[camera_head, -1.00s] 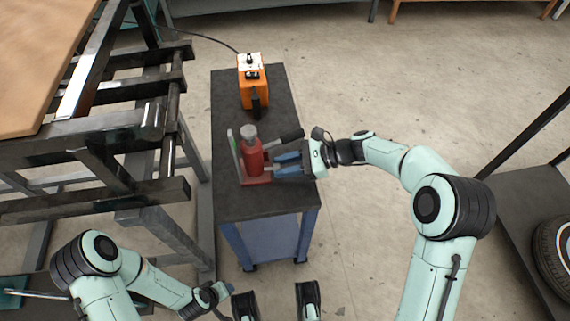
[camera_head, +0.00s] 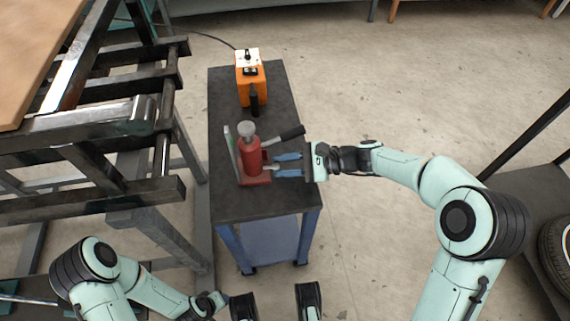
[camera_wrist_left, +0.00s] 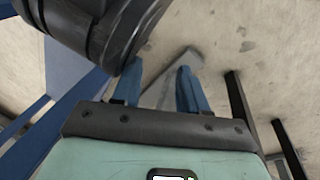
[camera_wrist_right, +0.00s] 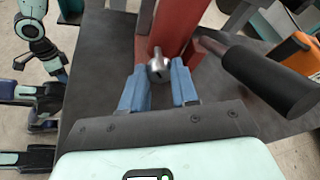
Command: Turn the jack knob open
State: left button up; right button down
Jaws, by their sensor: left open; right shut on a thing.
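The red jack (camera_head: 251,160) stands upright on the dark cart top, with a grey cap on its cylinder and a black-gripped lever angled to the right. The small round silver jack knob (camera_wrist_right: 158,67) sits low at its side. My right gripper (camera_head: 271,166) reaches in from the right at the jack's base. In the right wrist view its blue fingers (camera_wrist_right: 160,88) are shut on the knob, one on each side. My left gripper (camera_wrist_left: 162,85) is open and empty, low over the floor, away from the jack.
The cart top (camera_head: 225,205) is clear in front of the jack. An orange box (camera_head: 250,85) with a cable stands behind it. A dark metal frame (camera_head: 80,205) stands close on the left. A tire (camera_head: 557,250) lies at the far right; open floor lies between.

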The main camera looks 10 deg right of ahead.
jog(key=c, duration=0.8)
grip_release()
jog(key=shift+c, duration=0.2)
pick_arm(q)
jog(key=shift+t, duration=0.3)
jog(key=shift+w+d+r+p, duration=0.25)
jog(key=shift+r+p, duration=0.2)
jog(key=shift+r, duration=0.25)
jog(key=shift+w+d+r+p, duration=0.25)
jog(key=shift+r+p, duration=0.25)
jog(key=shift+r, duration=0.25)
jog(key=shift+w+d+r+p, duration=0.15)
jog(key=shift+d+r+p, duration=0.1)
jog(key=shift+r+p, duration=0.35)
pick_arm(e)
jog(key=v, duration=1.3)
jog(key=shift+d, duration=0.2)
pick_arm(q)
jog(key=shift+r, duration=0.1)
pick_arm(e)
jog(key=shift+s+r, duration=0.1)
